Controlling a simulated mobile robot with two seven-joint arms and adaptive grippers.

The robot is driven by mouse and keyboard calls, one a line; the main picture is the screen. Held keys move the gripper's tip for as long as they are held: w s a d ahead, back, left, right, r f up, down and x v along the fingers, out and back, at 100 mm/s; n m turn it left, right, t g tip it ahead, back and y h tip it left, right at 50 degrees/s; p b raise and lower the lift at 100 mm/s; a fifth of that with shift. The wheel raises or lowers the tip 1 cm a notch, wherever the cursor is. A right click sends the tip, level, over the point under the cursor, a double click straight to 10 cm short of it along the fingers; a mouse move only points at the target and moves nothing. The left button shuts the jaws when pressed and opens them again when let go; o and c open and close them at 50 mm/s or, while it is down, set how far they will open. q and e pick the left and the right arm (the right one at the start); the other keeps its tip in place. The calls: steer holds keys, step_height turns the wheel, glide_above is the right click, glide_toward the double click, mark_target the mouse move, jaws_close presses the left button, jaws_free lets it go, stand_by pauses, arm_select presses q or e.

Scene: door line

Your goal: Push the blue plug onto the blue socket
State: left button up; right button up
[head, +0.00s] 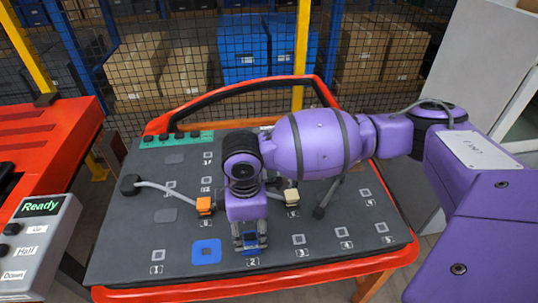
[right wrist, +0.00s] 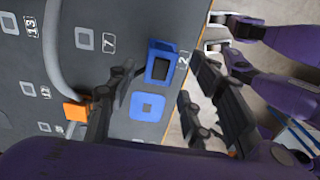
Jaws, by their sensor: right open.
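A blue box-shaped piece (right wrist: 160,47) with a dark recess, which looks like the blue plug, stands on the dark panel beside the number 2 in the right wrist view. A flat blue square with a paler ring, seemingly the blue socket (right wrist: 149,106), lies close to it; in the head view it (head: 206,252) is left of my right gripper (head: 249,240). My right gripper is open, pointing down, its fingers on either side of the blue piece in the right wrist view. Contact cannot be told. In the head view the gripper mostly hides that piece. My left gripper is not in view.
An orange connector (head: 204,205) on a grey cable and a cream connector (head: 292,197) are close behind the gripper. The dark panel (head: 120,262) has numbered squares and a red rim (head: 200,294). A control box (head: 38,235) reading Ready stands at left.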

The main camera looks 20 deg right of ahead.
mark_target(250, 235)
step_height(250, 235, down, 3)
steer(key=shift+a+r, duration=0.1)
steer(key=shift+r, duration=0.1)
steer(key=shift+f, duration=0.6)
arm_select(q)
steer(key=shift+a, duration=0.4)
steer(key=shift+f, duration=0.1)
arm_select(e)
steer(key=shift+c, duration=0.6)
steer(key=c, duration=0.8)
steer(key=o, duration=0.3)
jaws_close()
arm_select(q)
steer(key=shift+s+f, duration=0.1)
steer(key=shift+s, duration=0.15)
